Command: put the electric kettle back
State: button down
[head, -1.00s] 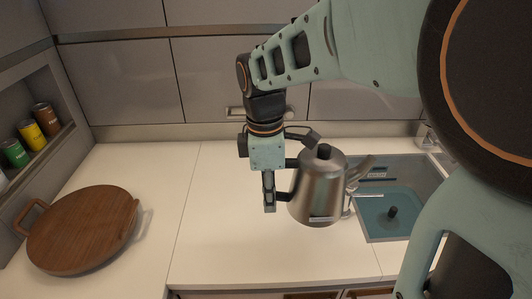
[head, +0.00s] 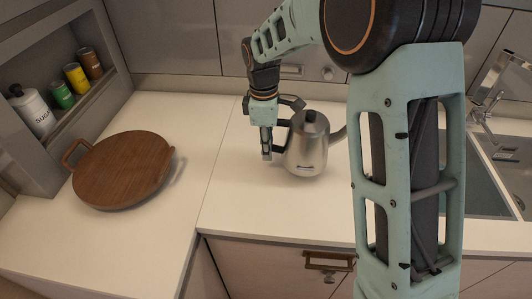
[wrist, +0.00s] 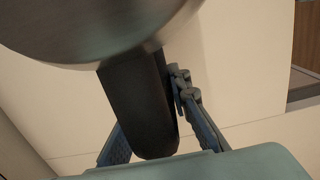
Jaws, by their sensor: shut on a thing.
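The electric kettle (head: 307,148) is a silver metal kettle with a black lid knob, a dark handle on its left and a spout on its right. It is upright over the white counter in the head view; I cannot tell how far its bottom is above the surface. My gripper (head: 267,152) points down at the kettle's left side, shut on the handle. In the wrist view the dark handle (wrist: 138,105) lies between my two fingers, with the shiny kettle body (wrist: 85,30) above it. My arm hides part of the counter right of the kettle. No kettle base is visible.
A round wooden board (head: 122,170) with a handle lies on the left counter (head: 140,248). A wall niche at left holds several coloured cans (head: 75,77) and a white sugar jar (head: 33,110). A sink (head: 482,185) with a faucet (head: 485,105) is at right. The counter between board and kettle is clear.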

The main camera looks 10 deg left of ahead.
aim_at(266, 165)
jog(key=shift+w+a+f, duration=0.35)
jog(key=shift+f, duration=1.7)
jog(key=c, duration=1.8)
grip_release()
jog(key=shift+f, duration=0.15)
jog(key=r, duration=1.2)
jog(key=shift+a+r, duration=0.15)
jog(key=shift+a, duration=0.1)
